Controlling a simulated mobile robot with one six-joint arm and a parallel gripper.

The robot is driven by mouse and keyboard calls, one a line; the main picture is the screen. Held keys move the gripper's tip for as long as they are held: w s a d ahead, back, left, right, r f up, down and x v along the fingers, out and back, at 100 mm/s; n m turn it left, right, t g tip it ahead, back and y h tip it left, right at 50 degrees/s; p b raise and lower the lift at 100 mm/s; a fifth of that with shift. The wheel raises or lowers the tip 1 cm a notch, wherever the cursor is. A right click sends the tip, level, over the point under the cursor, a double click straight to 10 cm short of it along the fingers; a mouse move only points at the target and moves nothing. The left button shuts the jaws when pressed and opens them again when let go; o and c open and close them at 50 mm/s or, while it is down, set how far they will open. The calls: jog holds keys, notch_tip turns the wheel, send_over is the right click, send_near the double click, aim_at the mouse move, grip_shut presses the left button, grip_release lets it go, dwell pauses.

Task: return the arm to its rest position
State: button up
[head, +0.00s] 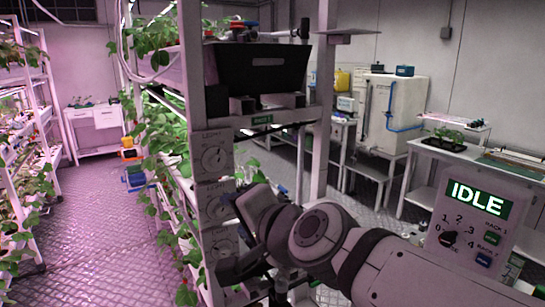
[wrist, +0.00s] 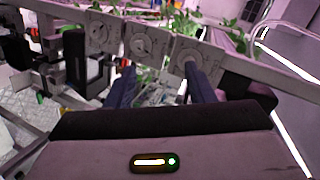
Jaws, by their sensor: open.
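My arm (head: 390,265) reaches in from the lower right in the head view, bent toward the rack post. My gripper (wrist: 162,90) shows in the wrist view with its two dark fingers apart and nothing between them. It points toward a row of light dial panels (wrist: 142,42) on the rack. In the head view these dial panels (head: 213,157) run down the post, and my gripper is close to the lower ones. I cannot tell whether it touches them. The lowest panel is partly hidden by the gripper.
A black crate (head: 262,68) sits on the rack above my arm. A control box (head: 475,215) reading IDLE stands at the right. Plant racks (head: 25,150) line the left, with open aisle floor (head: 105,225) between. A white cabinet (head: 395,112) and a bench (head: 455,152) stand behind.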

jog(key=s+d+f+n+g+h, duration=0.4)
jog(key=s+d+f+g, duration=0.1)
jog(key=d+f, duration=0.6)
jog(key=s+d+f+n+g+h, duration=0.4)
jog(key=d+f+h, duration=0.1)
jog(key=d+f, duration=0.6)
notch_tip(320, 180, down, 9)
jog(key=a+b, duration=0.1)
jog(key=b, duration=0.9)
jog(key=shift+a+y, duration=0.3)
